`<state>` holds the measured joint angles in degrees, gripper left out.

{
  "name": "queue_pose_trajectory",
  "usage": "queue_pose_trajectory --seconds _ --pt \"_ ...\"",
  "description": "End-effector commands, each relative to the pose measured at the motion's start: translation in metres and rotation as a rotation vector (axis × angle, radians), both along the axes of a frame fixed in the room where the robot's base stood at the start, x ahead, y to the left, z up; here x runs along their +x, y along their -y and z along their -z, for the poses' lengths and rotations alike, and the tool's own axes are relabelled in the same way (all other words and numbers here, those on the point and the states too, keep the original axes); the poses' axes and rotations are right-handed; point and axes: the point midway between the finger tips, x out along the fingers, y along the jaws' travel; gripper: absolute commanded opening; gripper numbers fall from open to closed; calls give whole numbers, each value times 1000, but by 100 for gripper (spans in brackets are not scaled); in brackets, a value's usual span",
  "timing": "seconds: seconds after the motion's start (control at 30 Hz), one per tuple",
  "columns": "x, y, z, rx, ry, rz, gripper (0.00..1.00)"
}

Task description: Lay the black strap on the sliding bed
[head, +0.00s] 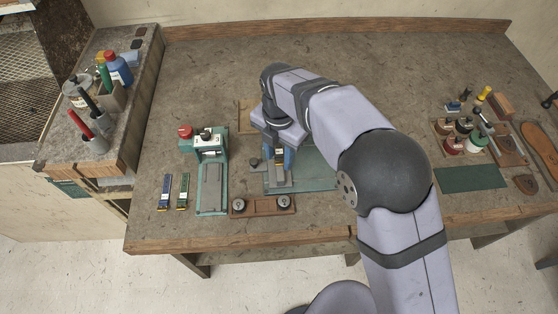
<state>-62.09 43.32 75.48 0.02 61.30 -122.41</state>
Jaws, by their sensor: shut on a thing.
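My gripper (279,163) points down over the middle of the bench, shut on a small dark piece with a pale and yellow label, which I take to be the black strap (279,154). The fingers cover much of it, and I cannot tell whether it touches what lies below. A teal stitching machine (221,149) with a red knob stands to the left of my gripper. A long grey bed (212,188) runs toward the front on its teal base. A blue strap (166,191) and a green strap (183,190) lie left of the machine.
A teal mat (318,178) lies beside and behind my gripper. A brown wooden piece with two round knobs (262,206) is at the bench front. Spools (463,127), tools and leather soles (541,148) fill the right. A raised shelf (122,107) with bottles stands left.

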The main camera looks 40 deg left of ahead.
Motion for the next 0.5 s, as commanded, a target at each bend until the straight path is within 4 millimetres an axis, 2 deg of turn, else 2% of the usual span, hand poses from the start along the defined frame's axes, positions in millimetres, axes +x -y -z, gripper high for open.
queue_pose_trajectory --seconds 0.33,0.5 --pt "0 0 14 0 0 1 14" --pt "0 0 33 -2 -1 1 14"
